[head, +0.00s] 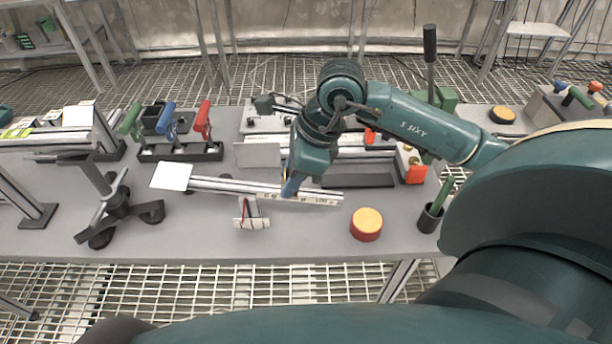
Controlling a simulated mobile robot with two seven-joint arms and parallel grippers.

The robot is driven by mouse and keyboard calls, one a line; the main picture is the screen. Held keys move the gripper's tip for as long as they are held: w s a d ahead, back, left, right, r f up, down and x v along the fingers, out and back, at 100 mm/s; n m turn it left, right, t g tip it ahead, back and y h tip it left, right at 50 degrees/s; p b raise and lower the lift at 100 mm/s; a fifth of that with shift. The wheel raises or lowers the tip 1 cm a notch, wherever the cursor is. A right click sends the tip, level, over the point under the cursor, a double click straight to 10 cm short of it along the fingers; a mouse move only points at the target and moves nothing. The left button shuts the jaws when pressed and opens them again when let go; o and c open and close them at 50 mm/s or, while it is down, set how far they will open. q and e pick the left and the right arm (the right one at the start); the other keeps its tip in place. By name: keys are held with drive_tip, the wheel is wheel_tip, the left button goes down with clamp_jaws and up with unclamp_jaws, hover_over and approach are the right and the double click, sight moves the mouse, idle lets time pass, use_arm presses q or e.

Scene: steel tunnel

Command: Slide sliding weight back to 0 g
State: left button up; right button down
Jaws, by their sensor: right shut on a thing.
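A balance lies across the front middle of the table, with a long pale beam (235,185), a square white pan (171,176) at its left end and a small white stand (251,214) with a red pointer below. The beam slopes slightly down to the right and bears small marks on its right half. My right gripper (290,187) reaches down onto the beam right of the stand, shut on the sliding weight. The weight is largely hidden by the gripper, and the mark under it cannot be read. My left gripper is not in view.
A red and yellow round block (366,225) and a dark cup with a green handle (430,219) stand to the right. A black rack (181,152) with green, blue and red handles stands behind left. A dark tripod stand (116,208) is at left. The front table strip is clear.

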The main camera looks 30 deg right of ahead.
sight(264, 187)
drive_tip(key=shift+w+a+r, duration=0.2)
drive_tip(key=shift+w+a, duration=0.2)
drive_tip(key=shift+a, duration=0.2)
drive_tip(key=shift+w+a+r, duration=0.15)
drive_tip(key=shift+w+a, duration=0.25)
drive_tip(key=shift+a, duration=0.2)
drive_tip(key=shift+w+a+r, duration=0.1)
drive_tip(key=shift+a, duration=0.15)
drive_tip(key=c, duration=1.1)
unclamp_jaws()
drive_tip(key=shift+a, duration=0.1)
drive_tip(key=shift+o, duration=0.3)
drive_tip(key=shift+r, duration=0.15)
drive_tip(key=v, duration=1.3)
drive_tip(key=shift+b, duration=0.3)
